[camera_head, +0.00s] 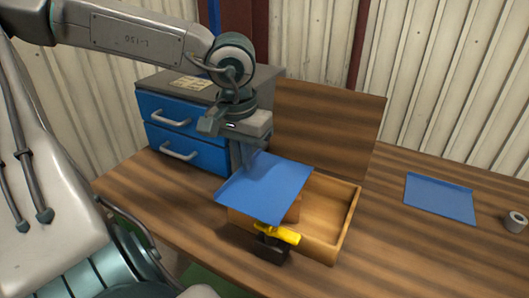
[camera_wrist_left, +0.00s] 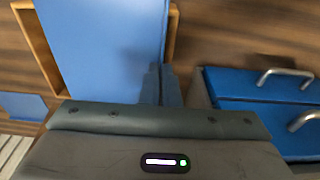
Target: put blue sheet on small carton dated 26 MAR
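My left gripper (camera_head: 246,154) is shut on the edge of a blue sheet (camera_head: 266,187). The sheet is held out over an open wooden box (camera_head: 351,215) and covers its left part. In the left wrist view the sheet (camera_wrist_left: 105,45) reaches away from my gripper fingers (camera_wrist_left: 161,84), over the box rim (camera_wrist_left: 38,50). A second blue sheet (camera_head: 440,198) lies flat on the table at the right. A small brown shape (camera_head: 294,212) shows under the held sheet's right edge; I cannot tell if it is a carton. No date is readable. My right gripper is out of view.
A blue drawer cabinet (camera_head: 185,153) with grey handles stands at the back left, with a paper (camera_head: 191,83) on top. A brown wooden panel (camera_head: 332,125) stands upright behind the box. A yellow and black object (camera_head: 277,236) is at its front. A grey roll (camera_head: 515,222) stands far right.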

